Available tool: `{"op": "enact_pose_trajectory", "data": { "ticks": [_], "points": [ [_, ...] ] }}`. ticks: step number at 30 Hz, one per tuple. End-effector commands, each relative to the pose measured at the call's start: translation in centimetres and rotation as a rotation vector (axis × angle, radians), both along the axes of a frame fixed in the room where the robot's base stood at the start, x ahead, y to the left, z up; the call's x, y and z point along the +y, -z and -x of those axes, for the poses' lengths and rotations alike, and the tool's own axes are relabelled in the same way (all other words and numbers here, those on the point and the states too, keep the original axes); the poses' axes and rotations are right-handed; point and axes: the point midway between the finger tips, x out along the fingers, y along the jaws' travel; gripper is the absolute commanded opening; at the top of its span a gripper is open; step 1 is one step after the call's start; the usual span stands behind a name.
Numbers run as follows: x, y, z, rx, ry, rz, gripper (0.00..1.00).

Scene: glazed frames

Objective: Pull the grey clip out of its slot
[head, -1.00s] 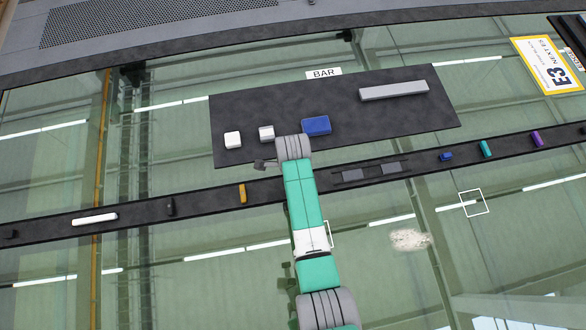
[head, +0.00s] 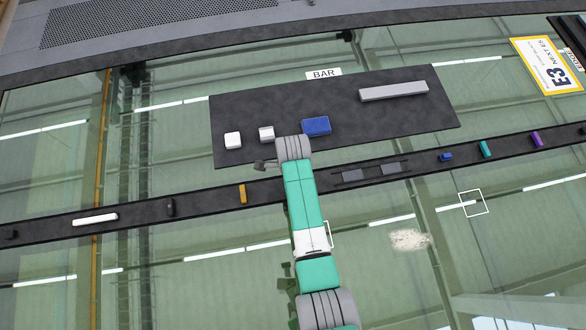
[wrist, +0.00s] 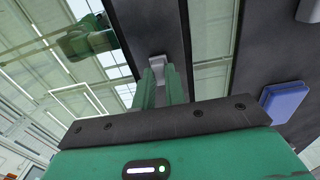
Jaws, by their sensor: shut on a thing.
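The grey clip (wrist: 160,64) shows in the wrist view at the tips of my gripper (wrist: 161,72), in front of the black strip (wrist: 153,25). The two green fingers are shut on it. Its lower part is hidden between the fingers, and I cannot tell whether it is still seated in its slot. In the head view my arm covers the clip and the fingers; the black strip (head: 215,198) passes behind the arm.
A dark panel (head: 400,125) marked BAR lies beyond the strip, bearing a blue block (head: 316,126), two white blocks and a long grey bar (head: 394,91). Coloured pieces sit along the strip, including a yellow one (head: 243,194) left of my arm. Glass surrounds them.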

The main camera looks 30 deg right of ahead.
Motion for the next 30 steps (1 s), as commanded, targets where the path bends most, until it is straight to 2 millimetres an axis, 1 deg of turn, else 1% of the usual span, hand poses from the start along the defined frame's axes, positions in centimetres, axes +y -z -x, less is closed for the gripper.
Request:
{"op": "enact_pose_trajectory", "data": {
  "ticks": [1,5,8,19,30],
  "points": [
    [0.0,-0.4,-0.1,-0.003,0.0,0.001,0.0],
    [0.0,-0.5,-0.1,-0.003,0.0,0.001,0.0],
    [0.0,-0.9,-0.1,-0.003,0.0,0.001,0.0],
    [0.0,-3.4,-0.1,-0.002,0.0,0.0,0.0],
    [0.0,-3.3,-0.1,-0.003,0.0,0.001,0.0]
  ]
}}
